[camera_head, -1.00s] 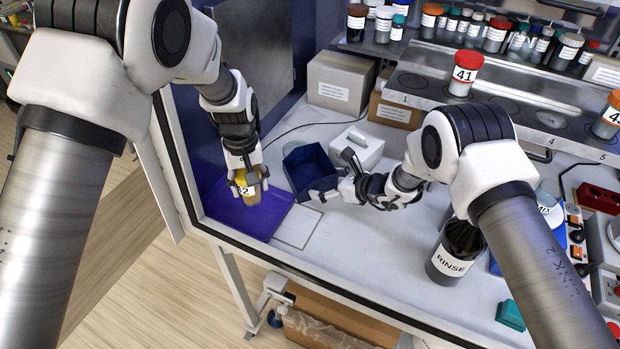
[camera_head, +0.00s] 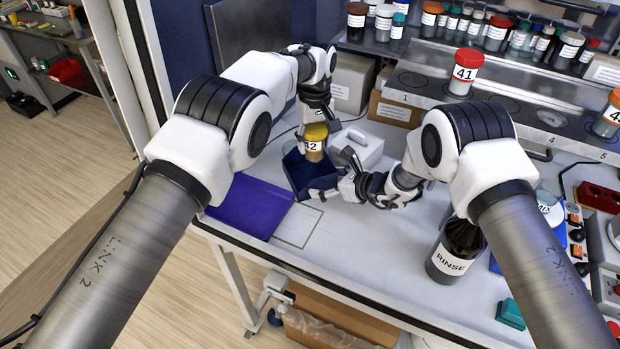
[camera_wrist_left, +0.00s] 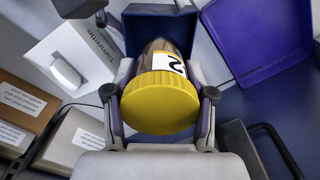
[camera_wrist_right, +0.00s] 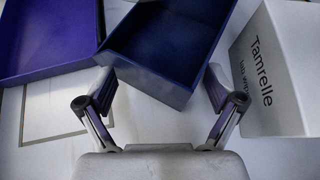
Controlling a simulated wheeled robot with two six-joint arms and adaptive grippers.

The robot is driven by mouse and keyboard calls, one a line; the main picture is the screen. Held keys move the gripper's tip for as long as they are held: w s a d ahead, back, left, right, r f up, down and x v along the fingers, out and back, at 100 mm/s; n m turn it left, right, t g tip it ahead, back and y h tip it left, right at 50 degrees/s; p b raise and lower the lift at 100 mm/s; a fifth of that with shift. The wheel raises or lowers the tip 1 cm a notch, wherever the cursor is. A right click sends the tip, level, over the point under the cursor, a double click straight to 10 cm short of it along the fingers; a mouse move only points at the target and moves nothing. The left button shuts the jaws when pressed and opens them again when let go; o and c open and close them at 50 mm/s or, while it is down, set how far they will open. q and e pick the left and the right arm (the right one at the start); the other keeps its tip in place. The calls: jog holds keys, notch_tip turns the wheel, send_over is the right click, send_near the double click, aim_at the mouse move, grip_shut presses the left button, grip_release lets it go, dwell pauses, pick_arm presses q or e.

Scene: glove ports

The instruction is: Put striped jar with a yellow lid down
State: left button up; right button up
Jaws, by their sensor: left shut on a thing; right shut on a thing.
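The jar with a yellow lid (camera_head: 316,134) has a white label and a brownish body; stripes are hard to make out. My left gripper (camera_head: 315,142) is shut around it, and the yellow lid (camera_wrist_left: 160,103) faces the left wrist camera. It is held upright over the dark blue open bin (camera_head: 297,178). The jar's lower end is hard to see, and it does not show in the right wrist view. My right gripper (camera_wrist_right: 155,95) is shut on the dark blue bin (camera_wrist_right: 140,68), with a finger on either side of its near corner. The visible inside of the bin is empty.
A purple tray (camera_head: 250,207) lies left of the bin, beside an outlined rectangle (camera_head: 298,227). A white wipes box (camera_head: 360,148) stands close behind the right gripper. A RINSE bottle (camera_head: 455,250) stands to the right. The bench front middle is clear.

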pick_arm(q)
notch_tip(320, 180, down, 11)
jog(key=shift+s+r, duration=0.1)
jog(key=shift+r, duration=0.05)
pick_arm(e)
jog(key=shift+s+a+f, duration=0.1)
pick_arm(q)
jog(key=o, duration=0.9)
notch_tip(320, 180, up, 12)
jog(key=shift+r, duration=0.1)
pick_arm(e)
jog(key=o, duration=0.5)
pick_arm(q)
jog(key=shift+a, duration=0.25)
pick_arm(e)
jog(key=shift+a, duration=0.15)
